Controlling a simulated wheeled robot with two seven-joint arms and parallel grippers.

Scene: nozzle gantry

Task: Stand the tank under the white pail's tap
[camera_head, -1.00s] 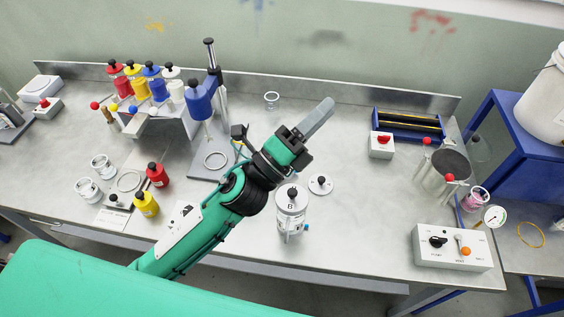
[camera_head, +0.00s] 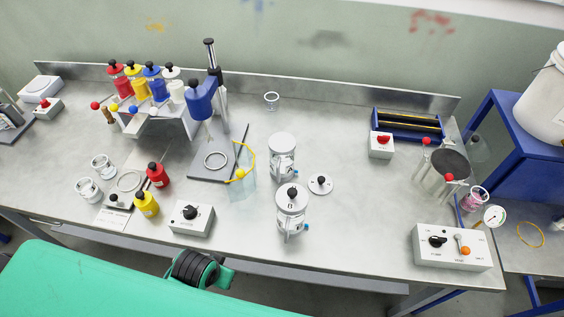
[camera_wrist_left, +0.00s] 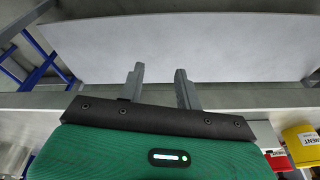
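The white pail (camera_head: 545,100) stands on a blue stand at the far right of the head view, cut by the frame edge; I cannot make out its tap. I cannot tell for sure which vessel is the tank. My left gripper is low at the bench's front in the head view. Its fingers (camera_wrist_left: 160,88) are apart and empty in the left wrist view. My right gripper is out of view.
The blue stand (camera_head: 510,125) is beyond the bench's right end. A grey open cylinder (camera_head: 448,168), a gauge (camera_head: 494,216) and a control box (camera_head: 452,248) are near that end. A knob box (camera_head: 191,218) sits at the front. The bench right of the canisters is fairly clear.

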